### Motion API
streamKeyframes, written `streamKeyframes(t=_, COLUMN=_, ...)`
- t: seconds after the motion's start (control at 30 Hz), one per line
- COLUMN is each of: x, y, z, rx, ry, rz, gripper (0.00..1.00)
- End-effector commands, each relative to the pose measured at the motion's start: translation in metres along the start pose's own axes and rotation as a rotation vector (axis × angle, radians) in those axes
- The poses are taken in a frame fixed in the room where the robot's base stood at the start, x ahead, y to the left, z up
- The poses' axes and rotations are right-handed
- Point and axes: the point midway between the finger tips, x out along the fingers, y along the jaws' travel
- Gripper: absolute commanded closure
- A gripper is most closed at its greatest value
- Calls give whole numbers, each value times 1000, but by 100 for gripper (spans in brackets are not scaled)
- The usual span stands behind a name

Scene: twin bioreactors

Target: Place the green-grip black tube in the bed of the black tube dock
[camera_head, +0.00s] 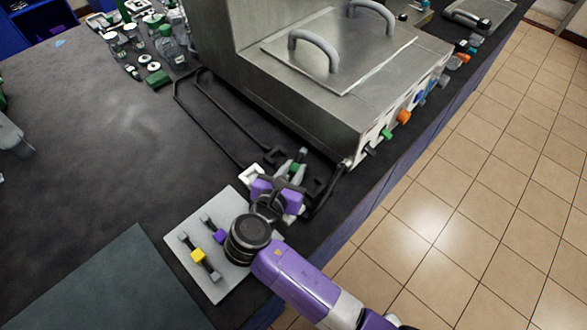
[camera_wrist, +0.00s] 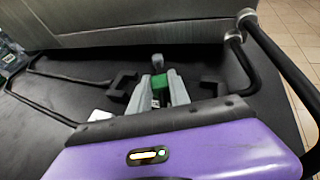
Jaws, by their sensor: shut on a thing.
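The green-grip black tube shows its green grip (camera_head: 297,168) and dark end in the head view. In the wrist view its green grip (camera_wrist: 160,82) lies between my gripper's grey fingers. My gripper (camera_head: 295,172) is shut on that grip, just in front of the steel unit. Black dock brackets stand on both sides of the tube: a left one (camera_wrist: 124,83) and a right one (camera_wrist: 210,87) in the wrist view. The tube's near part is hidden by my gripper. I cannot tell whether the tube touches the dock bed.
A grey tray (camera_head: 229,288) below left holds a yellow-grip tube (camera_head: 197,256) and a purple-grip tube (camera_head: 219,236). The steel unit (camera_head: 315,85) with black rails blocks the far side. The dark counter (camera_head: 90,140) is largely clear at left.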

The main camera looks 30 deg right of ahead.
Motion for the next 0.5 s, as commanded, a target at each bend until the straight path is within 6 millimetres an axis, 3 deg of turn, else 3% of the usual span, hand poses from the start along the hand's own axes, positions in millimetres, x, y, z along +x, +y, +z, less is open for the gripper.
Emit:
streamKeyframes(t=0.2, x=1, y=0, z=-2, rx=0, ry=0, rz=-1, gripper=100)
streamKeyframes(t=0.23, x=1, y=0, z=-2, rx=1, ry=0, rz=0, gripper=72)
streamKeyframes(t=0.3, x=1, y=0, z=-2, rx=1, ry=0, rz=0, gripper=58)
streamKeyframes(t=0.5, x=1, y=0, z=-2, rx=0, ry=0, rz=0, gripper=56)
